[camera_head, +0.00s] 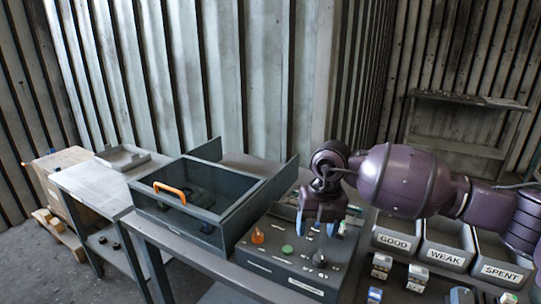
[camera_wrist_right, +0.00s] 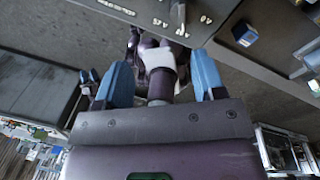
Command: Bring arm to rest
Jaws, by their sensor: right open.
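My right arm comes in from the right in the head view. Its right gripper (camera_head: 319,229) points down over the grey control panel (camera_head: 290,272), with its blue fingertips apart. Whether the tips touch the panel cannot be told. In the right wrist view the two blue fingers of the right gripper (camera_wrist_right: 162,78) stand wide apart, with no object held between them. The panel carries an orange knob (camera_head: 257,236), a green button (camera_head: 287,249) and a dark knob (camera_head: 320,258). My left gripper is not in view.
Bins labelled GOOD (camera_head: 396,242), WEAK (camera_head: 446,256) and SPENT (camera_head: 500,271) stand to the right, below my forearm. Small blocks (camera_head: 382,262) lie before them. A grey tray (camera_head: 123,157) sits far left.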

